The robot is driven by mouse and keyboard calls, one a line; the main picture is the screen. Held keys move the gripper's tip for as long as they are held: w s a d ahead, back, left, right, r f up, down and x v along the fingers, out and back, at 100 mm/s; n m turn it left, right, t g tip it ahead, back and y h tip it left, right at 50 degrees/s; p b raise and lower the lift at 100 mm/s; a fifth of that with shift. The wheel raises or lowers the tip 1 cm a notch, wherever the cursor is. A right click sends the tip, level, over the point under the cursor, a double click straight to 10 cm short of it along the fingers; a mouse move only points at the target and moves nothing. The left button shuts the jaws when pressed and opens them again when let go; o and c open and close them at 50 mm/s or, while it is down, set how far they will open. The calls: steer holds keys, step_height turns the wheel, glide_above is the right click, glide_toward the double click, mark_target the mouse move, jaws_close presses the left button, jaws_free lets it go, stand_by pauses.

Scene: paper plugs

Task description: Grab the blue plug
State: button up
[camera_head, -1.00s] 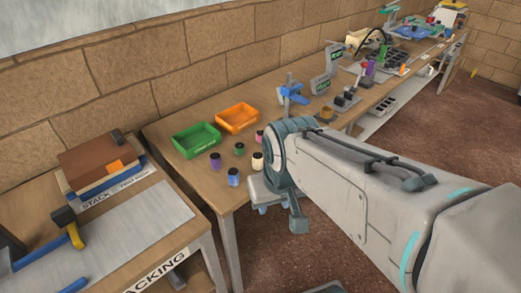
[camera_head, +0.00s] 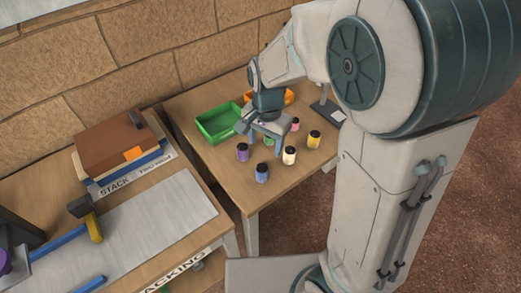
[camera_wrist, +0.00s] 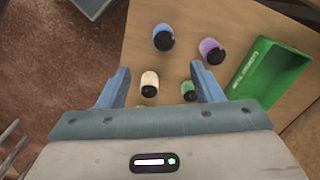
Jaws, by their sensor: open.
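The blue plug (camera_head: 262,173) stands upright near the front edge of the table, with a black top. It also shows in the wrist view (camera_wrist: 163,38), beyond my fingertips and between their lines. My gripper (camera_head: 264,140) is open and empty above the table, behind the blue plug in the head view. In the wrist view its two blue fingers (camera_wrist: 161,82) spread on either side of the cream plug (camera_wrist: 149,84) and the green plug (camera_wrist: 188,90). The purple plug (camera_head: 242,152) stands left of the blue plug in the head view.
A cream plug (camera_head: 289,156), a yellow plug (camera_head: 314,140) and a pink plug (camera_head: 295,125) stand to the right. A green bin (camera_head: 206,129) and a partly hidden orange bin (camera_head: 289,97) are at the back. A work table with a book stack (camera_head: 120,150) stands left.

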mark_target(261, 169)
steer(key=shift+m, duration=0.3)
steer(key=f, duration=0.3)
steer(key=w+f, duration=0.1)
steer(key=f, duration=0.2)
steer(key=a+f, duration=0.1)
steer(key=f, duration=0.2)
steer(key=shift+w+f, duration=0.15)
steer(key=shift+w, duration=0.1)
steer(key=f, duration=0.2)
steer(key=s+f, duration=0.1)
steer(key=f, duration=0.1)
steer(key=shift+s+f, duration=0.1)
steer(key=shift+f, duration=0.6)
steer(key=c, duration=1.1)
